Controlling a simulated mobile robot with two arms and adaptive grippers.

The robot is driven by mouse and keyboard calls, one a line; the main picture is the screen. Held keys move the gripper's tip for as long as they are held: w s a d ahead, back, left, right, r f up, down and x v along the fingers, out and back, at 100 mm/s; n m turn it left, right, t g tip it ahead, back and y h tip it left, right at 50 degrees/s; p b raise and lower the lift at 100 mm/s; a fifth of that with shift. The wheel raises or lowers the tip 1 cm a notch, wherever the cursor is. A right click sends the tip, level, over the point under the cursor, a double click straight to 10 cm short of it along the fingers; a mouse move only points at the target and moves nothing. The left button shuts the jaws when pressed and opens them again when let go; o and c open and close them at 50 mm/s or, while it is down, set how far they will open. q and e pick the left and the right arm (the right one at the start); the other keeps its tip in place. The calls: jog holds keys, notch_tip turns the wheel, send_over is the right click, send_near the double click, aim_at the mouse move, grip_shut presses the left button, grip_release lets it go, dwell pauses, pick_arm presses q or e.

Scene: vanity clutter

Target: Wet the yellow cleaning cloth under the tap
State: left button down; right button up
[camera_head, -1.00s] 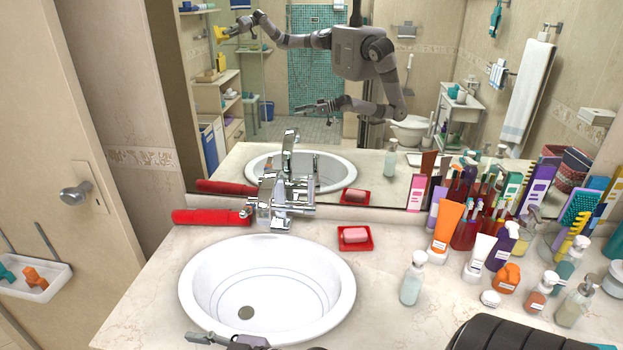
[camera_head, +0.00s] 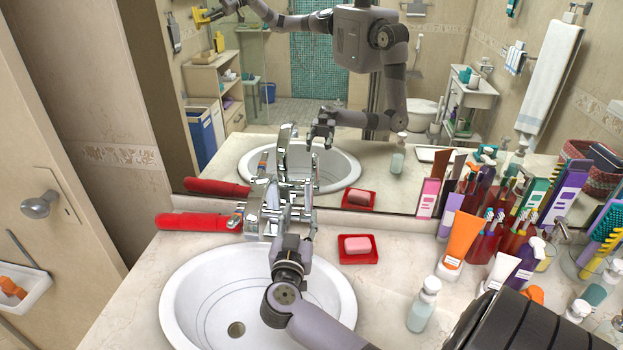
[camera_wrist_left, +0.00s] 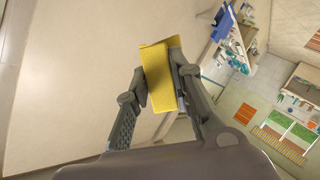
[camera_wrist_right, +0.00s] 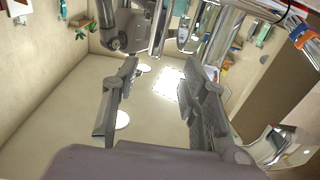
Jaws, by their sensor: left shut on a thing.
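The yellow cleaning cloth (camera_wrist_left: 160,75) is folded between the fingers of my left gripper (camera_wrist_left: 158,92), which is shut on it. In the head view the cloth shows only as a mirror reflection at the top left; the left arm itself is outside that view. The chrome tap (camera_head: 262,205) stands behind the white sink basin (camera_head: 185,300). My right gripper (camera_head: 292,218) is at the tap, over the basin's back edge, and partly hides it. The right wrist view shows its fingers (camera_wrist_right: 158,105) apart with nothing between them. I see no running water.
A pink soap in a red dish (camera_head: 357,249) lies right of the tap. A red long object (camera_head: 195,222) lies left of it. A soap bottle (camera_head: 423,305) and crowded toiletries fill the counter's right side. The mirror (camera_head: 400,165) stands close behind. The counter's left front is bare.

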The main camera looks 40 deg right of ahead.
aim_at(307, 190)
pick_arm(q)
jog(key=shift+w+d, duration=0.25)
jog(key=shift+d, duration=0.05)
jog(key=shift+a+r, duration=0.1)
jog(key=shift+r, duration=0.1)
jog(key=shift+s+a+r+p, duration=0.15)
jog(key=shift+r+p, duration=0.25)
jog(key=shift+p, duration=0.05)
jog(key=shift+s+a+r+p, duration=0.1)
jog(key=shift+r+p, duration=0.25)
jog(key=shift+p, duration=0.05)
pick_arm(e)
jog(key=x, duration=1.1)
jog(key=shift+s+d+f, duration=0.15)
jog(key=shift+d, duration=0.25)
jog(key=shift+r, duration=0.2)
jog(key=shift+f, duration=0.15)
jog(key=shift+c, duration=1.2)
pick_arm(q)
jog(key=shift+s+a, duration=0.25)
pick_arm(e)
grip_shut()
